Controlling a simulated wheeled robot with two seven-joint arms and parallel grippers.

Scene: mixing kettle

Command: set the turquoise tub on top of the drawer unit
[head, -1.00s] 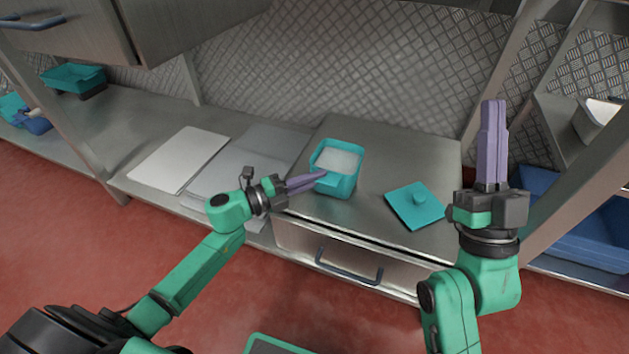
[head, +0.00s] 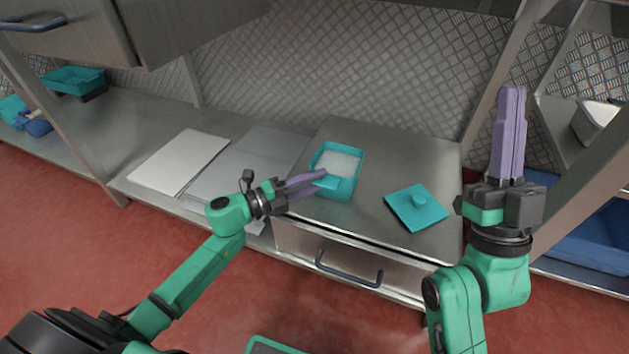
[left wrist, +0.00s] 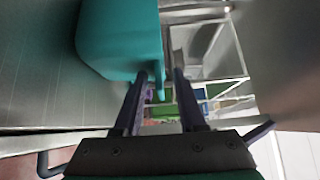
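The turquoise tub (head: 341,187), filled with something white, stands upright on the steel top of the drawer unit (head: 390,150), near its left front part. My left gripper (head: 322,180) reaches in from the left at the tub's near left side. In the left wrist view the tub (left wrist: 120,40) fills the upper left. The left fingers (left wrist: 160,74) are apart, with a narrow turquoise edge of the tub between them and gaps visible beside it. My right gripper (head: 512,90) points upward at the right, empty, its fingers together, away from the tub.
A turquoise lid (head: 416,208) with a knob lies on the unit's top, right of the tub. A white board (head: 180,160) lies on the lower counter to the left. The drawer handle (head: 348,270) sticks out in front. The unit's back area is clear.

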